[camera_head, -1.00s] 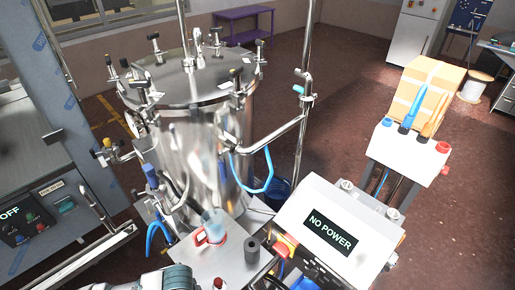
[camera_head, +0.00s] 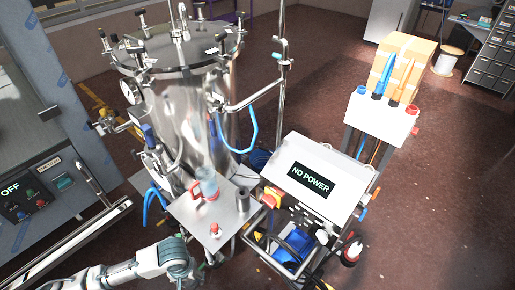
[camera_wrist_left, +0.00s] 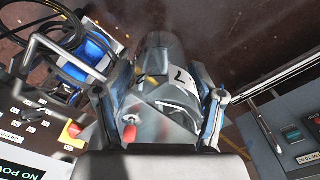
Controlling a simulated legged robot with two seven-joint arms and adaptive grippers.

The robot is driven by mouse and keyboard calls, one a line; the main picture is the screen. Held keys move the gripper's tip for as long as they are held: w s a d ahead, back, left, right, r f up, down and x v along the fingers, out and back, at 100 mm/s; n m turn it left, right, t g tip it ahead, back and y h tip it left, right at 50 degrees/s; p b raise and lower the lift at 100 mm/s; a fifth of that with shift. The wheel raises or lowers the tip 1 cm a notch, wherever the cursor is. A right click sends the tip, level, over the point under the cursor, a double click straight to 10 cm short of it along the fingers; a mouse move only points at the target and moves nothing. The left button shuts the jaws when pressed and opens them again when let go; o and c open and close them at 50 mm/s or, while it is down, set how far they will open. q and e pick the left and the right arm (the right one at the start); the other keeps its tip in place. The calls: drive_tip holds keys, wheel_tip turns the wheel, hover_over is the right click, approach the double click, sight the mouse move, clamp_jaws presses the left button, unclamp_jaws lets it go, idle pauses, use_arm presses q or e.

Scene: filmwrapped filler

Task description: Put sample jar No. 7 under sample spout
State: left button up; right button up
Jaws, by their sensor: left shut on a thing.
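My left gripper (camera_head: 182,265) is at the bottom of the head view, partly cut off by the lower edge. In the left wrist view its two fingers (camera_wrist_left: 160,105) are shut on a grey, see-through jar (camera_wrist_left: 158,62) with a white label reading 7. The jar cannot be made out in the head view. The steel tank (camera_head: 185,95) stands behind a small metal shelf (camera_head: 192,221). Bent pipes and valves (camera_head: 172,148) are on the tank's front, above the shelf; I cannot tell which one is the sample spout. My right gripper is not in view.
A NO POWER control box (camera_head: 318,172) stands to the right. A cabinet (camera_head: 60,120) is at the left.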

use_arm(q)
drive_tip(key=w+b, duration=0.1)
drive_tip(key=w, duration=0.7)
drive_tip(key=shift+w+d+r, duration=0.25)
drive_tip(key=shift+r, duration=0.15)
drive_tip(key=shift+m, duration=0.4)
drive_tip(key=w+r, duration=0.1)
drive_tip(key=w, duration=0.2)
drive_tip(key=w+r, duration=0.1)
drive_tip(key=w, duration=0.2)
drive_tip(key=w+d+r+b, duration=0.1)
drive_tip(key=w, duration=0.1)
drive_tip(key=shift+w+r, duration=0.25)
drive_tip(key=shift+w, duration=0.15)
drive_tip(key=shift+d+r, duration=0.1)
drive_tip(key=shift+r, duration=0.05)
